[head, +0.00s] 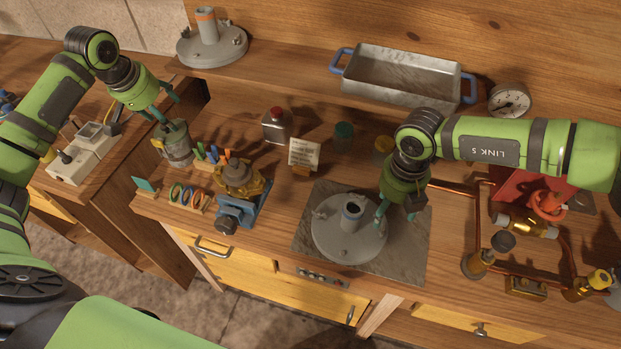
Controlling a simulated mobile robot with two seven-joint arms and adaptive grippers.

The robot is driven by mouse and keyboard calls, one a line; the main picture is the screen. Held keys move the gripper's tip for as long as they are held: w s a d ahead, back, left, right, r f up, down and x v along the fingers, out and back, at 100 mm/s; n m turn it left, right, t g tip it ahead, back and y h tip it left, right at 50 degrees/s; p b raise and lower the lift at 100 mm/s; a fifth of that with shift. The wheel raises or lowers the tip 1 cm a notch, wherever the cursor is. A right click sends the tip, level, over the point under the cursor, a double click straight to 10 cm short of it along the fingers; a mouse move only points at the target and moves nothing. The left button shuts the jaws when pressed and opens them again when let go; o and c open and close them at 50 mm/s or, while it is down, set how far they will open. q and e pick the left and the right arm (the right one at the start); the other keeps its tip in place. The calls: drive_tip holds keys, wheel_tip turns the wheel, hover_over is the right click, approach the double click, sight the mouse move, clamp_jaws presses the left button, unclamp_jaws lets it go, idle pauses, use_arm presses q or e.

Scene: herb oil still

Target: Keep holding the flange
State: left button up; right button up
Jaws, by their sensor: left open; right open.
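A grey round flange (340,243) with a short upright neck lies flat on a grey slab (410,255) on the bench. My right gripper (395,217) is open, with its teal fingers at the right edge of this flange. One finger overlaps the rim in the picture; I cannot tell whether it touches. A second grey flange (193,50), with an orange band on its neck, stands on the back shelf, away from both grippers. My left gripper (162,108) is open and empty, just above or behind a grey metal canister (178,150) at the left.
A vise (236,212) holding a brass part stands left of the slab, beside coloured tape rings (188,197). A note card (303,154) and a metal bottle (277,126) stand behind. Copper pipework (476,235) crowds the right. A metal tray (400,80) and gauge (509,99) sit at the back.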

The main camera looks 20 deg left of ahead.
use_arm(q)
drive_tip(key=w+d+r+m+h, duration=0.1)
drive_tip(key=w+d+r+m, duration=0.1)
drive_tip(key=d, duration=0.7)
drive_tip(key=w+d+r+m+t+h, duration=0.1)
drive_tip(key=w+d+r+m, duration=0.1)
drive_tip(key=w+d+m, duration=0.3)
drive_tip(key=w+d+r+m+h, duration=0.1)
drive_tip(key=w+d+m, duration=0.3)
drive_tip(key=d, duration=1)
drive_tip(key=shift+w+r+m+t, duration=0.1)
drive_tip(key=shift+r+m+t, duration=0.15)
drive_tip(key=shift+m, duration=0.45)
drive_tip(key=shift+w+r+m+t, duration=0.1)
drive_tip(key=shift+r+m+t, duration=0.1)
drive_tip(key=shift+m, duration=0.5)
use_arm(e)
drive_tip(key=shift+d, duration=0.1)
use_arm(q)
drive_tip(key=m+g, duration=0.6)
drive_tip(key=m, duration=0.3)
approach(355, 217)
wheel_tip(355, 217, down, 2)
drive_tip(key=w, duration=0.2)
drive_tip(key=x, duration=1.1)
drive_tip(key=shift+a+f, duration=0.25)
drive_tip(key=shift+f, duration=0.05)
